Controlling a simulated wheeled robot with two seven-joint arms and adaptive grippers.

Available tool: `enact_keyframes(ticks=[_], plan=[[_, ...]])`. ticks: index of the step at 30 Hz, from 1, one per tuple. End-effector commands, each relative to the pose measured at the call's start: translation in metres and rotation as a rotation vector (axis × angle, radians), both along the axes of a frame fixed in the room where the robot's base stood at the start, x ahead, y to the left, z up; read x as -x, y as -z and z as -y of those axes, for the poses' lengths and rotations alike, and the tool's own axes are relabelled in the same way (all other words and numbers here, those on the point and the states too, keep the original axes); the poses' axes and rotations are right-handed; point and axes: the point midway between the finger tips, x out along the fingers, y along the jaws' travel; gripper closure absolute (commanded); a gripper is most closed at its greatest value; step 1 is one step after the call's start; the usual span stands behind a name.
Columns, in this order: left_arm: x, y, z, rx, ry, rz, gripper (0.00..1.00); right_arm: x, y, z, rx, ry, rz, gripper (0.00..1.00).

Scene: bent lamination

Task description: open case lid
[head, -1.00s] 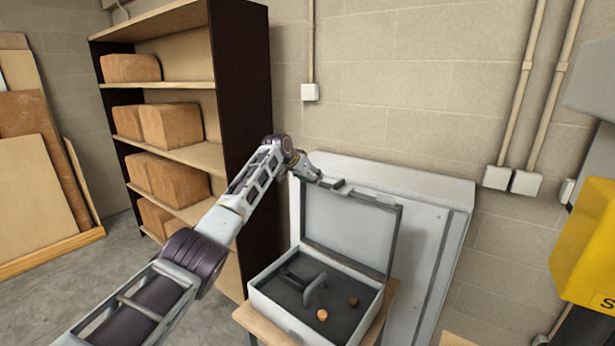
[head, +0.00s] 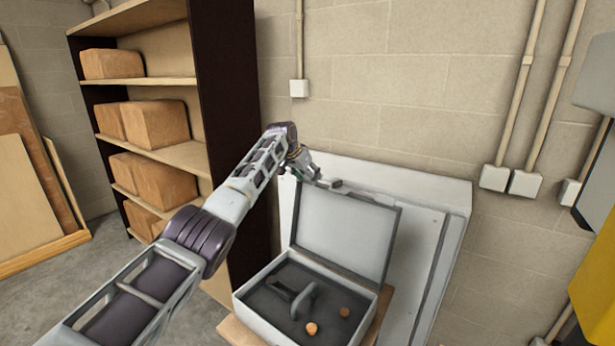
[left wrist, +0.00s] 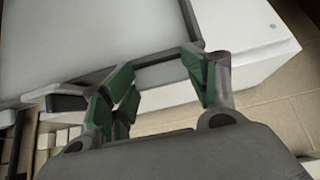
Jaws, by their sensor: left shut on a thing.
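The grey case (head: 255,310) stands on a small wooden table, with its lid (head: 345,228) raised upright or leaning slightly back. Inside the dark base are a handle-like grey part (head: 305,300) and two small orange-brown round pieces (head: 312,328). My left gripper (head: 318,181) is at the lid's upper left edge, shut on the lid. In the left wrist view the green-padded fingers (left wrist: 165,85) are at the lid's rim (left wrist: 165,70); the exact contact is partly hidden. My right gripper is not in view.
A shelf (head: 165,155) with several brown boxes (head: 155,122) stands at the left. A white panel or cabinet (head: 430,205) is right behind the case, against the block wall. A yellow object (head: 598,250) is at the right edge.

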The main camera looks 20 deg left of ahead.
Motion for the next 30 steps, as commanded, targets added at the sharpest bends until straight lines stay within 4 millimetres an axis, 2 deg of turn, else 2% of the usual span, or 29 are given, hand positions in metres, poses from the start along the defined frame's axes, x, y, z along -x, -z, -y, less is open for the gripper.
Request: enact_keyframes(ticks=[3, 4, 9, 22, 30], plan=[[-0.0011, -0.0048, 0.0007, 0.001, 0.0, 0.009, 0.86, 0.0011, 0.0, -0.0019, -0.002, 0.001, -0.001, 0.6], [-0.0011, -0.0048, 0.0007, 0.001, 0.0, 0.009, 0.41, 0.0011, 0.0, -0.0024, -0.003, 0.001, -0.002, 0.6], [-0.0007, -0.0031, 0.0004, 0.001, 0.0, 0.006, 0.21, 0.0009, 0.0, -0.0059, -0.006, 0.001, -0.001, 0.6], [0.0002, -0.0015, -0.0004, 0.0, -0.001, 0.002, 0.21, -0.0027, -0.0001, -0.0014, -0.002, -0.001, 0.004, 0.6], [0.0043, -0.0081, -0.0027, 0.001, -0.001, 0.002, 0.21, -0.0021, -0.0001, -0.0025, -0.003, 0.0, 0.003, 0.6]])
